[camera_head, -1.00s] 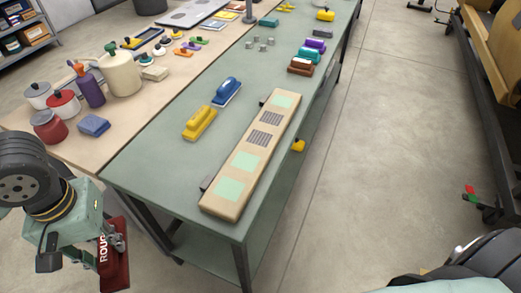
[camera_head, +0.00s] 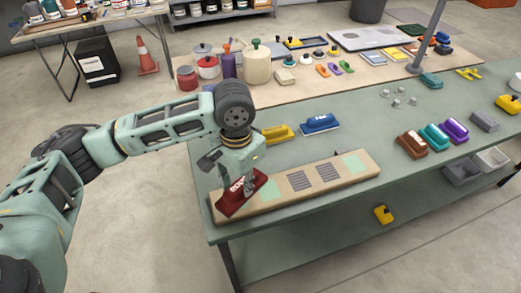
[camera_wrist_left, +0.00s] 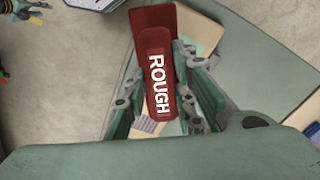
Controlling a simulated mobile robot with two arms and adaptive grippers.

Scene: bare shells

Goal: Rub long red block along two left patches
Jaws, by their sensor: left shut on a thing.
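The long red block (camera_head: 240,197), lettered "ROUGH", is held in my left gripper (camera_head: 248,186) over the left end of the wooden board (camera_head: 295,190). The wrist view shows the block (camera_wrist_left: 158,75) between the fingers (camera_wrist_left: 165,105). In the head view a green patch (camera_head: 268,193) shows just right of the block; the leftmost patch is hidden under or behind it. Two grey striped patches (camera_head: 313,177) and another green patch (camera_head: 355,163) lie farther right. I cannot tell whether the block touches the board. My right gripper is not in view.
A yellow block (camera_head: 279,133) and a blue block (camera_head: 320,124) stand behind the board. Brown, teal and purple blocks (camera_head: 436,138) stand to the right. Pots and bottles (camera_head: 228,66) stand on the tan table behind. The green table's front edge is close to the board.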

